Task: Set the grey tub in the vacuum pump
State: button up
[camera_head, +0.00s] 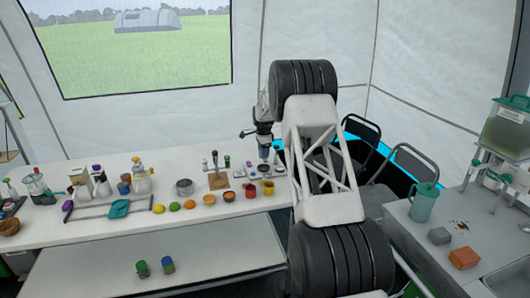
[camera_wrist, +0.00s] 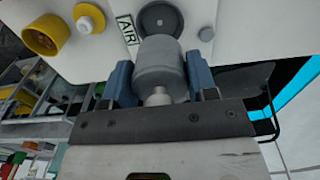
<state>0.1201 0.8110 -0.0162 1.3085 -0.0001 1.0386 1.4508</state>
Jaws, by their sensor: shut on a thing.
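My gripper (camera_wrist: 157,63) is shut on the grey tub (camera_wrist: 161,74), with one blue finger on each side of it. In the wrist view the tub's narrow neck points back toward the gripper. Just beyond its far end is a dark round fitting (camera_wrist: 160,19) beside an "AIR" label (camera_wrist: 127,29), which looks like part of the vacuum pump; I cannot tell whether the tub touches it. In the head view my gripper (camera_head: 264,143) is low over the right end of the white table, and the pump is hard to make out there.
A yellow cup (camera_wrist: 42,37) lies left of the fitting, with a small white and yellow part (camera_wrist: 88,19) between. On the white table (camera_head: 150,235) stand a steel pot (camera_head: 184,187) and several small bowls and fruits. Dark chairs (camera_head: 395,175) stand to the right.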

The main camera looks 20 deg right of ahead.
jog(key=shift+f, duration=0.1)
dwell(0.3)
jog(key=shift+f, duration=2.75)
jog(key=shift+f, duration=0.65)
jog(key=o, duration=0.4)
jog(key=shift+o, duration=0.2)
jog(key=shift+r, duration=0.1)
jog(key=shift+r, duration=5.4)
